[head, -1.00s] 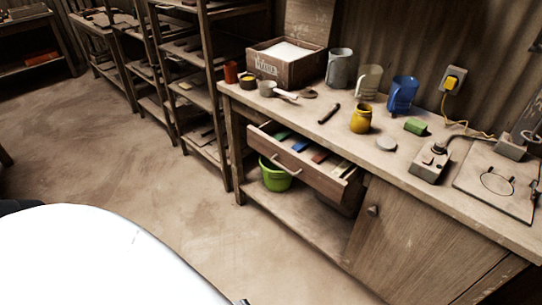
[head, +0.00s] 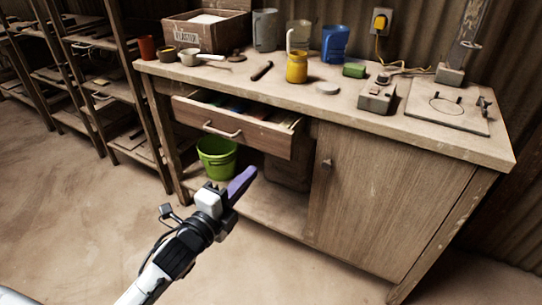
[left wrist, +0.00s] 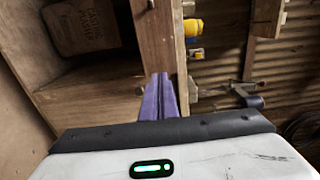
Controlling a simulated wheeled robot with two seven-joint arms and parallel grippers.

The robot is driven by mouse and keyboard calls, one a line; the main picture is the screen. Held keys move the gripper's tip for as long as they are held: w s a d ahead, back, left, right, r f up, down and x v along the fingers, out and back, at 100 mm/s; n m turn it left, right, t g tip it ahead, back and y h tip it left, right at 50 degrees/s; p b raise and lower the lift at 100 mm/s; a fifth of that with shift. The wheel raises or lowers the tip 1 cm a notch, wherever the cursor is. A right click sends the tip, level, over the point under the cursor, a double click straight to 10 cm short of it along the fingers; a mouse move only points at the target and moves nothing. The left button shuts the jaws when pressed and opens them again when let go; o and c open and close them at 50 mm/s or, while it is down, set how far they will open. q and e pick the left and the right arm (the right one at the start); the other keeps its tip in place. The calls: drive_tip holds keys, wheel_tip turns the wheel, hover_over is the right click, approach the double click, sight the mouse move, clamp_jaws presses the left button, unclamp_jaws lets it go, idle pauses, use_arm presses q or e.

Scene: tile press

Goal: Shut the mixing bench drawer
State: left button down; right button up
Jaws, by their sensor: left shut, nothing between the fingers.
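The mixing bench drawer (head: 262,137) is open, its wooden front standing out from under the bench top (head: 300,101). A pale handle (head: 222,132) is on its front, and coloured items show partly inside. My left gripper (head: 245,180) has purple fingers, shut and empty. In the head view it appears below and in front of the drawer front, apart from it. In the left wrist view the shut fingers (left wrist: 160,98) point at an upright wooden board, which I cannot surely identify. My right gripper is out of view.
A green bucket (head: 217,158) stands on the lower shelf beneath the drawer. A cupboard door (head: 358,190) is right of it. The bench top holds a plaster crate (head: 205,35), a yellow jar (head: 297,67) and mugs. Shelves (head: 95,85) stand left. The floor in front is clear.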

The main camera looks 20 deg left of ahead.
use_arm(q)
drive_tip(key=b, duration=0.1)
approach(277, 144)
drive_tip(key=w, duration=0.5)
drive_tip(key=shift+d, duration=0.35)
drive_tip(key=shift+w, duration=0.7)
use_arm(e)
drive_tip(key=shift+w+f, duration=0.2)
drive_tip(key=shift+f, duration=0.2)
